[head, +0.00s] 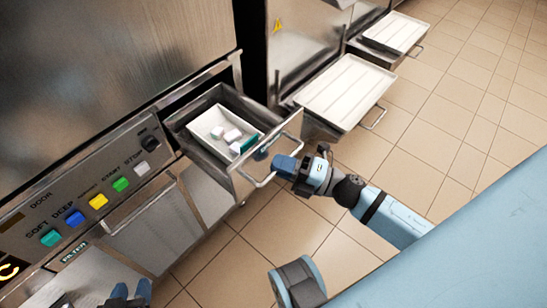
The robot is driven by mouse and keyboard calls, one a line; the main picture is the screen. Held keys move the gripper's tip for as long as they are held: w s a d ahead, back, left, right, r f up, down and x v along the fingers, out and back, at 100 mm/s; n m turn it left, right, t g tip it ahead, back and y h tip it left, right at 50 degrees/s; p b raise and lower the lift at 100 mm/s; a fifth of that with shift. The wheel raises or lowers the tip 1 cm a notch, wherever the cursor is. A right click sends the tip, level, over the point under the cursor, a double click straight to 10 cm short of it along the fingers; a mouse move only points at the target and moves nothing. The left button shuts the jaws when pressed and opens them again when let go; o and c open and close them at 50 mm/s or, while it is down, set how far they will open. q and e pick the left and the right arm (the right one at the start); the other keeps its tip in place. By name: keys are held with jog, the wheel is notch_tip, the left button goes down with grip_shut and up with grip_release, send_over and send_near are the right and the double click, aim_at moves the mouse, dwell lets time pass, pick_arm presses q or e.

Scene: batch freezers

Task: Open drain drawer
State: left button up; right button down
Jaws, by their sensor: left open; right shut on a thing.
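A metal drawer (178,122) stands pulled out of the nearest machine, to the right of its control panel. Inside it is a white tray (198,120) with several small white and teal boxes (232,135). The drawer has a bar handle (262,183) on its front. My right gripper (272,160) is at this handle, shut on it, with its arm reaching in from the right. My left gripper (129,293) is open at the bottom edge, below the panel, and partly cut off. No drain label is readable on the drawer.
The control panel (30,222) has coloured buttons. A closed front with a handle (150,215) lies beneath it, near a FILTER label (74,252). Further off, two white trays (345,88) (398,33) rest on pulled-out drawers. Tiled floor (440,150) is open to the right.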

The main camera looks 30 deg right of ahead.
jog(key=shift+s, duration=0.1)
jog(key=c, duration=1.2)
grip_release()
jog(key=shift+d, duration=0.1)
jog(key=v, duration=1.3)
jog(key=shift+s+d+f, duration=0.1)
jog(key=shift+s+d, duration=0.1)
jog(key=shift+s, duration=0.1)
